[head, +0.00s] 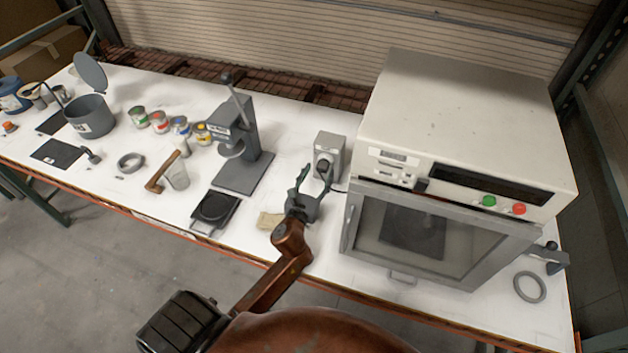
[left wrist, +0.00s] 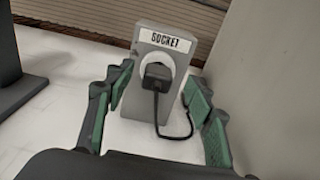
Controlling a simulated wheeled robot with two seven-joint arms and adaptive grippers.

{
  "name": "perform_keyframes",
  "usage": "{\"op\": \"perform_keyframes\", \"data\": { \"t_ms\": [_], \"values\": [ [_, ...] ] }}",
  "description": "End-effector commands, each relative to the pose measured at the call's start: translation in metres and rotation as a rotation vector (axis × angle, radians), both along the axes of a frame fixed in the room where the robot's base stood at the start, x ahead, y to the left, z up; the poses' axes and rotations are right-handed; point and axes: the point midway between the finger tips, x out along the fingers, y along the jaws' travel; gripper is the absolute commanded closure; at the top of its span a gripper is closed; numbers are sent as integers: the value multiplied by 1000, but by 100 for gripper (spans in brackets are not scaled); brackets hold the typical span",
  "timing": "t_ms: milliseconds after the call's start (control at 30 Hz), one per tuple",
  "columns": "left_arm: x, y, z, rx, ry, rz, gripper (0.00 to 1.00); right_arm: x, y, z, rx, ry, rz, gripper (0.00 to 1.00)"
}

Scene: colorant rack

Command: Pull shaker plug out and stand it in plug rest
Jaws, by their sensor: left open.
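The grey socket box (head: 333,147) stands on the table left of the shaker (head: 455,150); in the left wrist view its label reads SOCKET (left wrist: 166,41). The black plug (left wrist: 157,77) sits in the box's round white outlet, its cord looping down and right. The plug also shows in the head view (head: 322,168). My left gripper (head: 313,178) is open in front of the box. In the left wrist view its green-padded fingers (left wrist: 159,88) frame the plug on both sides, with no visible contact. I cannot pick out the plug rest for certain.
A grey ring (head: 530,287) lies right of the shaker. A grey press (head: 240,150) and a black scale (head: 215,208) stand to the left. A tan cloth or pad (head: 269,220) lies near the front edge. Paint cans and a lidded pot (head: 90,115) are further left.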

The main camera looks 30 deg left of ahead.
Motion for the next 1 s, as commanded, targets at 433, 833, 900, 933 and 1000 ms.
{"op": "perform_keyframes", "data": {
  "t_ms": [433, 833, 900, 933, 1000],
  "values": [
    [40, 11, -3, -4, 2, 3, 51, 8, -2, 1, -2, -9, 3, 60],
    [39, 12, -3, -4, 2, 5, 63, 9, -1, 1, -1, -11, 3, 60],
    [39, 12, -3, -4, 2, 5, 68, 9, -1, 1, -1, -10, 3, 60],
    [39, 12, -3, -4, 2, 5, 70, 9, -1, 1, -1, -11, 3, 60],
    [39, 12, -3, -4, 2, 5, 75, 9, 0, 1, 0, -10, 2, 60]
  ]
}}
